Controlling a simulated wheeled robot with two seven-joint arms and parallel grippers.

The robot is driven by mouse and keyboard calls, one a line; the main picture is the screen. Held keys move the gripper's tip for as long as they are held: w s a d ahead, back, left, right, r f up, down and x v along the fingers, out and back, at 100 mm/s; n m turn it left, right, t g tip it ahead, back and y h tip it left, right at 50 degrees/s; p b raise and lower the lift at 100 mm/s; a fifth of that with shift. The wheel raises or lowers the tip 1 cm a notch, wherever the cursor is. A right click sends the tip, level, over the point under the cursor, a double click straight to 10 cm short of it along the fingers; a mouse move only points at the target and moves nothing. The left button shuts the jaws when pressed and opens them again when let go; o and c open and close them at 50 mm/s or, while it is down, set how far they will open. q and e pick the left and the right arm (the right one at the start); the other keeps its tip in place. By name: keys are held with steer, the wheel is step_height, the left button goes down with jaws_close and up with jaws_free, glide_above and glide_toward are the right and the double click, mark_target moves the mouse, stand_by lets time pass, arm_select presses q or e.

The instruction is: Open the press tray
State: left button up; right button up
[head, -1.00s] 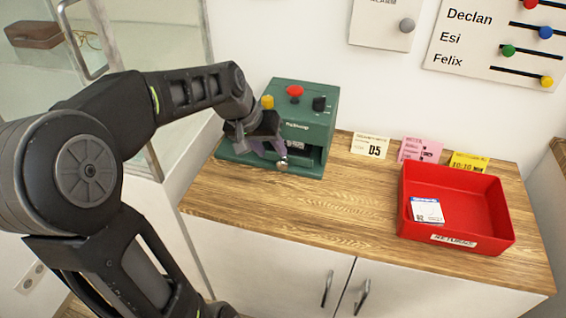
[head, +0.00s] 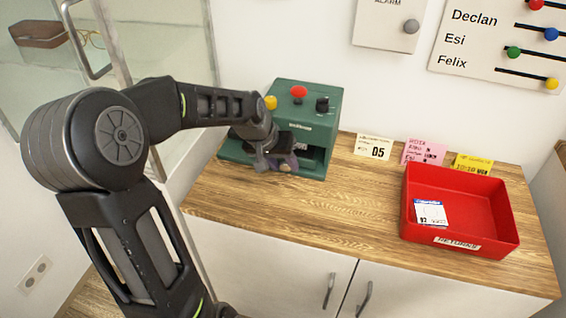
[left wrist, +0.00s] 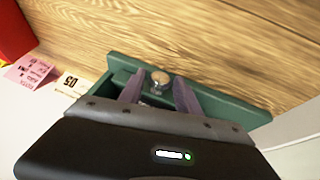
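The green press (head: 310,120) stands at the back left of the wooden counter, with a red button, a yellow knob and a black knob on top. Its front opening is partly hidden by my left gripper (head: 287,164), so I cannot tell how far the press tray sits in or out. In the left wrist view, the tray's round metal knob (left wrist: 160,77) shows between the tips of my left gripper (left wrist: 160,92). The two purple fingers are apart, one on each side of the knob, with gaps visible. My right gripper is in neither view.
A red tray (head: 423,233) labelled for returns holds a small white-and-blue card (head: 431,212) at the right. White (head: 373,147), pink (head: 423,152) and yellow (head: 472,164) cards stand along the wall. A glass cabinet (head: 180,70) is close on the left. The counter middle is clear.

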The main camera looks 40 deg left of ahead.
arm_select(q)
jaws_close()
stand_by(0.3)
stand_by(1.1)
